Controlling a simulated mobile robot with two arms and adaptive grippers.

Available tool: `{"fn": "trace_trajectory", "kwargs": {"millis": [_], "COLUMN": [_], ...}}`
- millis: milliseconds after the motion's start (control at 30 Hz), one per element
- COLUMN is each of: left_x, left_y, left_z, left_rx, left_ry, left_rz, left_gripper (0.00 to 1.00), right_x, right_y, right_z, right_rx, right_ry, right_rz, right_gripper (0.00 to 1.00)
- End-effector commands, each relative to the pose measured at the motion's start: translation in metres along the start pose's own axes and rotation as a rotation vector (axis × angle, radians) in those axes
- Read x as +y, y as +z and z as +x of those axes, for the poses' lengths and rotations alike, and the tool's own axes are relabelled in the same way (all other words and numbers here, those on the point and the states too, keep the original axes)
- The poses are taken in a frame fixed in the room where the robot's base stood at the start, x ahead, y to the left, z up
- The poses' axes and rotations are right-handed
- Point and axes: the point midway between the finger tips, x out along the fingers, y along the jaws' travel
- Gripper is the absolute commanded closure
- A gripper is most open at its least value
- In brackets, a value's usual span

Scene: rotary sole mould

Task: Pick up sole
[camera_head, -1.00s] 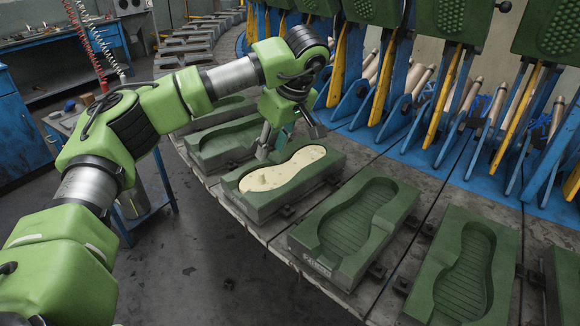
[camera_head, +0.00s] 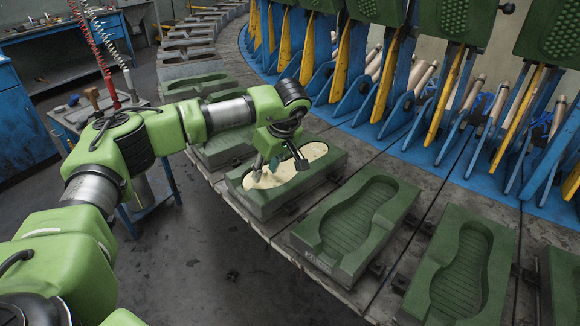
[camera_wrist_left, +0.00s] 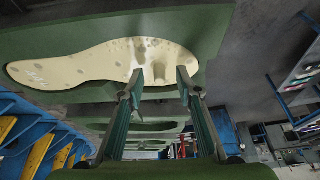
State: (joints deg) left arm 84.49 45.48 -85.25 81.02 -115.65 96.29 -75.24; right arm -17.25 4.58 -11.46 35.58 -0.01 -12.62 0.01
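The cream sole (camera_head: 315,151) lies in the cavity of a green mould (camera_head: 268,206) on the rotary table. In the left wrist view the sole (camera_wrist_left: 85,62) shows almost whole, with a small raised stub (camera_wrist_left: 159,74) near its wider end. My left gripper (camera_head: 277,168) is over the sole's near-left part and hides some of it. In the wrist view its two fingers (camera_wrist_left: 160,77) are apart, one on each side of the stub. I cannot tell whether they touch it. My right gripper is not in view.
Empty green moulds (camera_head: 355,225) stand at the right along the grey table, and more curve away at the back left. Raised mould lids (camera_head: 445,40) on blue and yellow supports line the far side. A blue workbench (camera_head: 75,118) stands at the left.

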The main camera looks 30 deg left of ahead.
Motion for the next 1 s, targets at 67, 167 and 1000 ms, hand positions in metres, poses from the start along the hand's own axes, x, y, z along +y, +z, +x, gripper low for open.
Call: {"fn": "trace_trajectory", "kwargs": {"millis": [67,167,1000], "left_x": [0.0,0.0,-0.015], "left_y": [0.0,0.0,-0.011], "left_z": [0.0,0.0,-0.053], "left_rx": [0.0,0.0,0.002], "left_ry": [0.0,0.001,0.008], "left_rz": [0.0,0.0,0.0], "left_gripper": [0.71,0.97,1.0], "right_x": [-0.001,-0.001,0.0], "right_y": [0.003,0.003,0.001], "right_z": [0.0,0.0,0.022], "right_rx": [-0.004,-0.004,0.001], "right_ry": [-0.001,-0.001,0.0], "right_rz": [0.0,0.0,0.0], "right_gripper": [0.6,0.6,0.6]}}
